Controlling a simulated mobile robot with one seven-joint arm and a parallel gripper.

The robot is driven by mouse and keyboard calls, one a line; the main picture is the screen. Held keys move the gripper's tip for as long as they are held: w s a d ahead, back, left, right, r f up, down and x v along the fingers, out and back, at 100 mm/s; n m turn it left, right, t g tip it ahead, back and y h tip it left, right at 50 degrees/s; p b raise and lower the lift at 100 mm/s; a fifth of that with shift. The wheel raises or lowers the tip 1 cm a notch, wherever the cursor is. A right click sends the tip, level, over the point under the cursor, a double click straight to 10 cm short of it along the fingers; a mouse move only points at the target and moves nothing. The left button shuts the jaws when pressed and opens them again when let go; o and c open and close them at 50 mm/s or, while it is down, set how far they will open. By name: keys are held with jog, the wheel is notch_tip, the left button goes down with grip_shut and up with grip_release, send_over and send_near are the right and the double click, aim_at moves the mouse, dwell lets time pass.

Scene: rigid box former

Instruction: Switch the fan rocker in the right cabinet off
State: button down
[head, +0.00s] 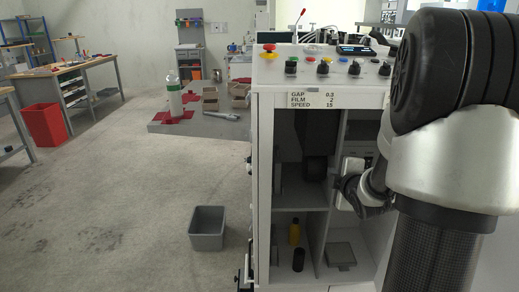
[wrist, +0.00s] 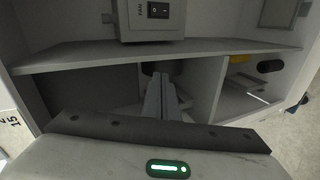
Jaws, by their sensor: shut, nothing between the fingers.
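The fan rocker (wrist: 158,10) is a small black switch on a light grey box (wrist: 152,29) at the top of the wrist view, with a sideways FAN label beside it. I cannot tell which side of the rocker is pressed in. My gripper (wrist: 163,78) is shut and empty, its fingers pointing toward the area just below the box in the picture, apart from the rocker. In the head view my arm reaches into the right part of the open cabinet (head: 262,190). The rocker cannot be made out there.
A shelf edge (wrist: 70,61) crosses the wrist view behind the fingers, and an upright divider (wrist: 208,88) stands right of them. In the head view, a yellow bottle (head: 295,232) and a dark cylinder (head: 298,259) stand in the lower left compartment. Buttons and knobs line the top panel (head: 340,68).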

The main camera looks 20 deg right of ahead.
jog(key=s+d+f+n+t+h, duration=0.1)
jog(key=s+d+f+t, duration=0.4)
jog(key=d, duration=0.4)
jog(key=shift+s+d+f+n+t+h, duration=0.3)
jog(key=shift+s+d+f+h, duration=0.1)
jog(key=shift+s+f, duration=0.35)
jog(key=shift+r, duration=0.15)
jog(key=x, duration=1.4)
jog(key=shift+a, duration=0.1)
